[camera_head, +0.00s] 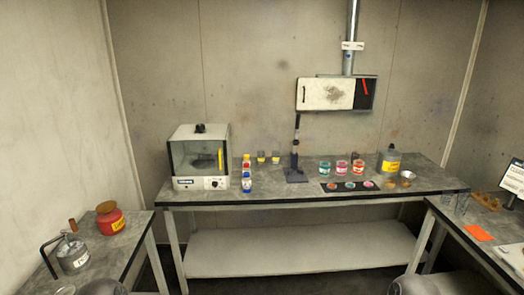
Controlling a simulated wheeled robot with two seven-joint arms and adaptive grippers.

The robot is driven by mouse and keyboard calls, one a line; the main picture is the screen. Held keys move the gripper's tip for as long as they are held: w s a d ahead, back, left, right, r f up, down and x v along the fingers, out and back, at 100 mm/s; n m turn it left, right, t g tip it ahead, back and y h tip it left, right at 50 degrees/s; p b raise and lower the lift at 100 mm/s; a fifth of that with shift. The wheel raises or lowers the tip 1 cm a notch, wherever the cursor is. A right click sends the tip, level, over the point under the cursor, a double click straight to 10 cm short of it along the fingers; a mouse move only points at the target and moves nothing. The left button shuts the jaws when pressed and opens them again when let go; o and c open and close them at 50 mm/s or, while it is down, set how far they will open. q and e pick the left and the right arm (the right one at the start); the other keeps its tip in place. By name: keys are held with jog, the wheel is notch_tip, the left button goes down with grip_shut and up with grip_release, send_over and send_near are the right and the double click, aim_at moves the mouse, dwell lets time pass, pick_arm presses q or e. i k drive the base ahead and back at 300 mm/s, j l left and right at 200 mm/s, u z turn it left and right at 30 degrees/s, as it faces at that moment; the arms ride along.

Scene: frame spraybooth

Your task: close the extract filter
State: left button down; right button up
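The extract filter (377,92) is a shallow box on the back wall, above the bench, with a metal duct (348,57) rising from its top. A stained off-white panel (328,94) with a dark handle (304,94) at its left end covers most of its front. The right part of the front shows a dark area (364,96) with a red strip across it. I cannot tell how the panel moves. Neither of my grippers is in view; only grey rounded parts, probably of my arms, show at the bottom edge.
Side benches stand left (112,262) and right (462,222). The wall around the filter is clear.

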aim_at(317, 93)
jog(key=i+u, duration=0.25)
jog(key=i, duration=0.35)
jog(key=i+u, duration=0.25)
jog(key=i, duration=0.4)
jog(key=i+l+u, duration=0.25)
jog(key=i, duration=0.35)
jog(key=i+z, duration=0.1)
jog(key=z, duration=0.3)
jog(key=j+z, duration=0.1)
jog(key=z, duration=0.3)
jog(key=i+z, duration=0.1)
jog(key=z, duration=0.3)
jog(key=j+z, duration=0.15)
jog(key=z, duration=0.25)
jog(key=i+l+z, duration=0.1)
jog(key=i, duration=0.25)
jog(key=i+l+z, duration=0.1)
jog(key=i+l, duration=0.15)
jog(key=i, duration=0.1)
